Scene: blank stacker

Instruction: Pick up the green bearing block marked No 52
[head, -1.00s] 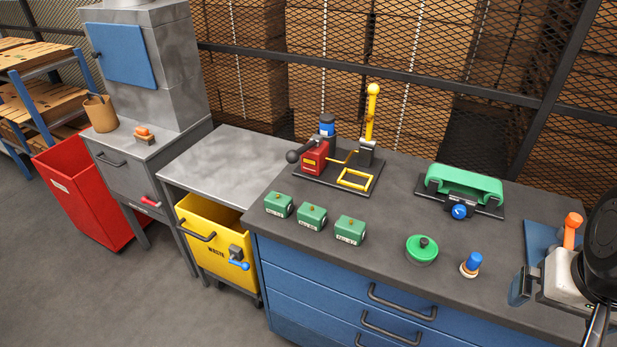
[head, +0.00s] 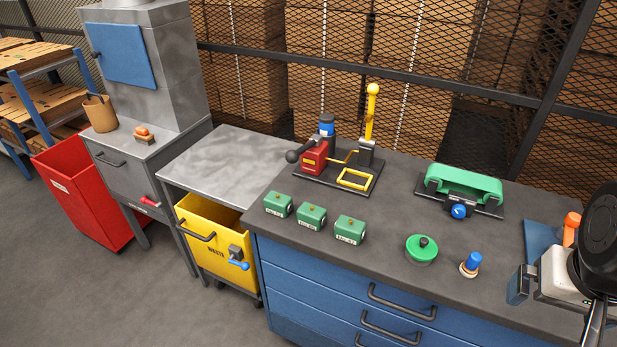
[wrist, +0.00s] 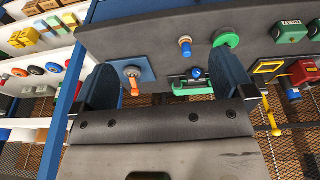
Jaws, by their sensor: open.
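Three green bearing blocks stand in a row near the front left of the grey bench: a left one (head: 278,205), a middle one (head: 311,216) and a right one (head: 350,230). Each has a pale front label, too small to read surely, so I cannot tell which is No 52. Two blocks show at the upper right of the wrist view, one whole (wrist: 291,32) and one cut by the edge (wrist: 315,29). My gripper (wrist: 165,75) is open and empty, its blue fingers wide apart. In the head view it is at the bench's right end, far from the blocks.
A yellow waste bin (head: 213,243) is left of the bench.

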